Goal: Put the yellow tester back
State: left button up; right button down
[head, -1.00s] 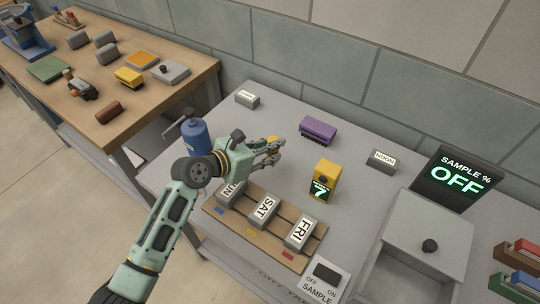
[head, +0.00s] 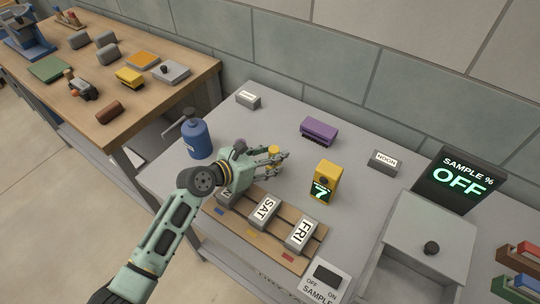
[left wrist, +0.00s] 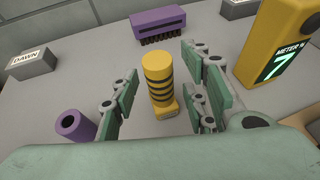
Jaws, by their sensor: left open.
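A yellow cylinder with black bands (left wrist: 158,80) stands upright on the grey table, on a small yellow foot. It also shows in the head view (head: 273,152), partly behind my fingers. My left gripper (head: 279,161) is open, with its fingers on either side of the cylinder in the left wrist view; I cannot tell whether they touch it. A yellow meter (head: 325,180) showing a green 7 stands upright to the right of the gripper, and it shows at the right of the left wrist view (left wrist: 277,45). Nothing seen names either yellow thing as the tester. My right gripper is not in view.
A board (head: 287,254) holds day blocks in front of the gripper. A purple brush (head: 319,131), a NOON block (head: 383,162) and a blue bottle (head: 196,138) stand around. A purple tube (left wrist: 75,127) is left of the cylinder. A grey box (head: 428,232) and a sign reading OFF (head: 458,181) are right.

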pick_arm(q)
jog(key=shift+s+a+r, duration=0.1)
jog(key=shift+a+r, duration=0.05)
jog(key=shift+r, duration=0.05)
jog(key=v, duration=1.1)
jog(key=shift+s+a+r, duration=0.15)
jog(key=shift+s+a, duration=0.05)
jog(key=shift+s, duration=0.1)
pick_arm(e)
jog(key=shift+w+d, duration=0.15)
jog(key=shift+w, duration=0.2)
